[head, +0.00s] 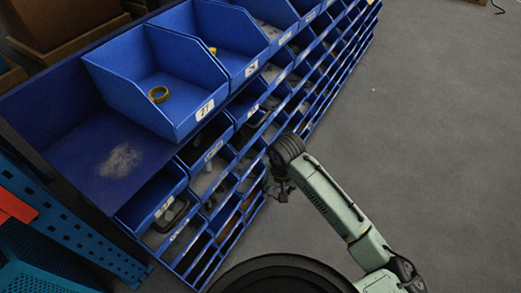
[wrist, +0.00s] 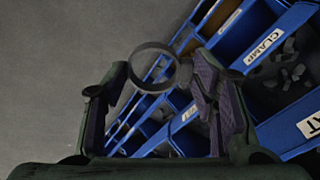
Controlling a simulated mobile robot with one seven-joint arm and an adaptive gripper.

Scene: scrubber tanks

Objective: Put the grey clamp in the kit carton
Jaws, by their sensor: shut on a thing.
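The grey clamp (wrist: 135,80) is a dark ring, seen in the wrist view between the fingers of my gripper (wrist: 160,85). Its near edge meets the right finger, and my gripper is shut on it. In the head view my gripper (head: 279,190) hangs beside the front of the blue bin rack, and the clamp is too small to make out there. No carton is clearly marked as the kit carton; brown cardboard boxes (head: 62,22) show at the top left of the head view.
The blue bin rack (head: 245,125) runs diagonally, with labelled bins in several rows. A bin label (wrist: 264,46) reads CLAMP. A blue perforated frame (head: 85,230) stands at lower left. The grey floor (head: 430,110) at right is clear.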

